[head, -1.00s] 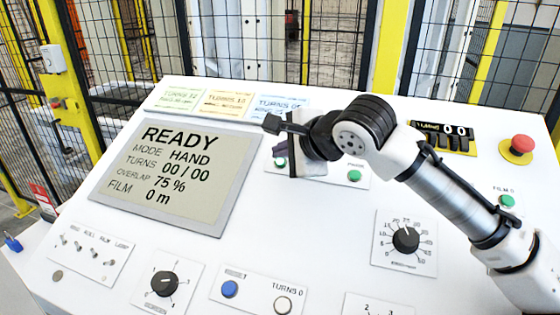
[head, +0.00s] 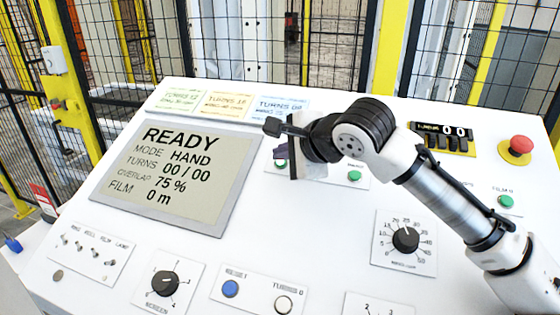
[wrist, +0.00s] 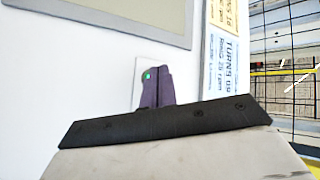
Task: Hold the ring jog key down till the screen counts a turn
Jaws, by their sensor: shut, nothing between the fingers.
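The screen (head: 172,175) reads READY, MODE HAND, TURNS 00/00, OVERLAP 75 %, FILM 0 m. A green key (head: 281,163) sits on a white plate right of the screen, partly hidden by my gripper. Its label cannot be read. My gripper (head: 281,151) is shut and empty, with its dark fingers at this key. In the wrist view the purple-dark fingers (wrist: 154,90) are together, and a bit of the green key (wrist: 147,76) shows at their tips. I cannot tell whether they touch or press it.
A second green key (head: 354,175) is on the same plate to the right. Dials (head: 405,239) and blue and white buttons (head: 230,288) are nearer. Coloured cards (head: 228,105) lie behind.

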